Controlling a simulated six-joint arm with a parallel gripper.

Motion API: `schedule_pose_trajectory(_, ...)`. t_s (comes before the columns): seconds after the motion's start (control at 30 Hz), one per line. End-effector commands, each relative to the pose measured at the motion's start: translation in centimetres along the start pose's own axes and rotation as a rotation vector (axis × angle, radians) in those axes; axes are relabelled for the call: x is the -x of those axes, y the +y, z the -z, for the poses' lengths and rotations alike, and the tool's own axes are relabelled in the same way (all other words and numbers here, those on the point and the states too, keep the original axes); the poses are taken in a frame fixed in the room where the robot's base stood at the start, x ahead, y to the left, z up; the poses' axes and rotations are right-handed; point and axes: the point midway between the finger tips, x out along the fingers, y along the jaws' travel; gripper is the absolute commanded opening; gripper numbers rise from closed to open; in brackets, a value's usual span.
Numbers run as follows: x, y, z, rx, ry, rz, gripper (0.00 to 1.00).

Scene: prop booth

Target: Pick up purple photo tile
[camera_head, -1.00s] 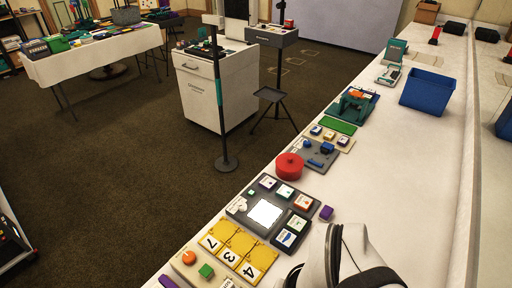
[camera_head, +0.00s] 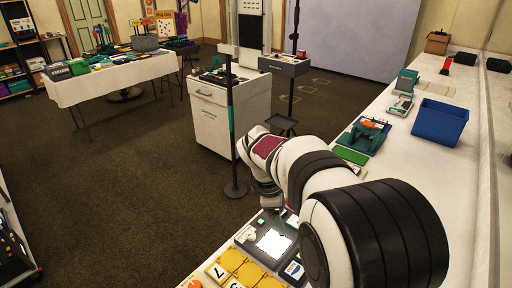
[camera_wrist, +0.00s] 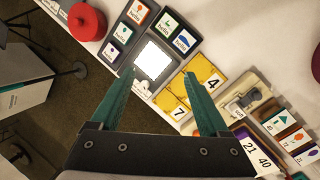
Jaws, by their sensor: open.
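The most likely purple photo tile is a small dark-framed tile (camera_wrist: 109,51) with a purple-blue picture, at the left end of the tile row in the wrist view. I cannot be sure of its colour. It lies on the grey board (camera_wrist: 128,69) beside a bright white panel. My gripper (camera_wrist: 160,73) is open and empty. Its two green fingers spread above the board, with the white panel showing between their tips and the tile left of the left finger. In the head view my arm hides most of the tiles and the gripper.
A red round container (camera_wrist: 87,22) stands close to the tile row. Other picture tiles (camera_wrist: 185,41) and yellow number cards (camera_wrist: 204,76) lie nearby. A blue bin (camera_head: 440,122) stands farther along the white table (camera_head: 440,165), with bare tabletop near it.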

Motion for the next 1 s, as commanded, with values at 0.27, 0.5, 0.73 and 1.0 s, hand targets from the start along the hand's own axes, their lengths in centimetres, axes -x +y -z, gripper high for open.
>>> schedule_pose_trajectory(0.27,-8.7,10.3,6.7,0.928,-0.161,-0.136,0.79)
schedule_pose_trajectory(0.5,-14.4,11.6,6.4,0.969,-0.169,-0.136,0.79)
schedule_pose_trajectory(0.73,-18.8,12.6,6.0,0.965,-0.168,-0.139,0.79)
schedule_pose_trajectory(1.0,-23.3,14.2,5.5,0.963,-0.168,-0.138,0.79)
